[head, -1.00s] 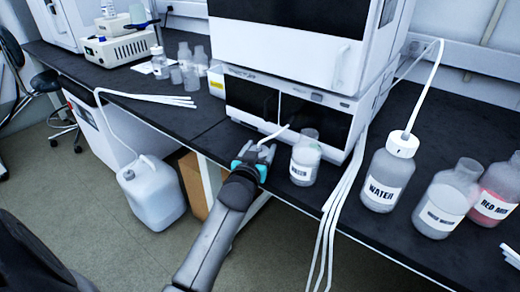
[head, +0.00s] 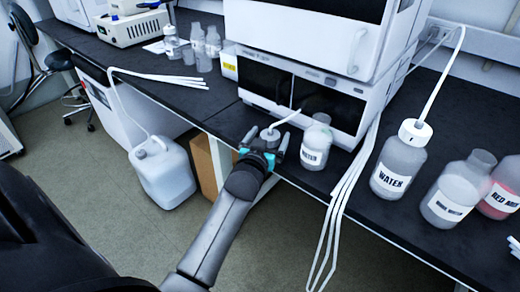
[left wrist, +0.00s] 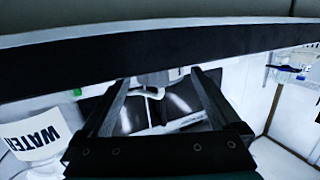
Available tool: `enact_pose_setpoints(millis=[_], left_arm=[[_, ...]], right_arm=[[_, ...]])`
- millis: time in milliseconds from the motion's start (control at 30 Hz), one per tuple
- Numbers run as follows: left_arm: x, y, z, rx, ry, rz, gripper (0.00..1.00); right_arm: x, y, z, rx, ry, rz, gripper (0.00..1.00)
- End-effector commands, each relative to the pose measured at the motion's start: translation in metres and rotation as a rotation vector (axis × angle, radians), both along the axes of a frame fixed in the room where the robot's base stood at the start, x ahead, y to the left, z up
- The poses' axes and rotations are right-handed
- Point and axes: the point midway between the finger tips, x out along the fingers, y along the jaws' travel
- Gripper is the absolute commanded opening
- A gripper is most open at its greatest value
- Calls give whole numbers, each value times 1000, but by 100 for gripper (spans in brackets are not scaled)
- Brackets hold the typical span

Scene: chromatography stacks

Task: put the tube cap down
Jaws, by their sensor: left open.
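The tube cap (head: 270,134) is a small pale grey cap with a white tube rising from it to the right. In the head view it is at the front of the black bench, below the instrument. My left gripper (head: 267,140) is open, with one finger on each side of the cap. The left wrist view shows the two dark fingers (left wrist: 165,88) apart, with a pale piece, likely the cap (left wrist: 152,79), between their tips. Whether the fingers touch the cap cannot be told. My right gripper is not in view.
A WATER-labelled bottle (head: 316,146) stands close right of the gripper. White tubes (head: 343,200) hang over the bench edge farther right. A larger WATER bottle (head: 397,163) stands beyond them. The bench left of the gripper (head: 226,118) is clear. A white canister (head: 163,175) is on the floor.

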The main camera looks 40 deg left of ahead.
Motion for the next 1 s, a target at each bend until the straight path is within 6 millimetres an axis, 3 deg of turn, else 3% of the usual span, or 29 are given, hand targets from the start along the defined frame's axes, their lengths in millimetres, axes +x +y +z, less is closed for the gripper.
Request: enact_pose_setpoints(millis=[600,1000], left_arm=[[-77,-25,14,0,1,1,98],[-92,-29,16,2,-2,2,98]], right_arm=[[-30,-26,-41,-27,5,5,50],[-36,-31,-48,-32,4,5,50]])
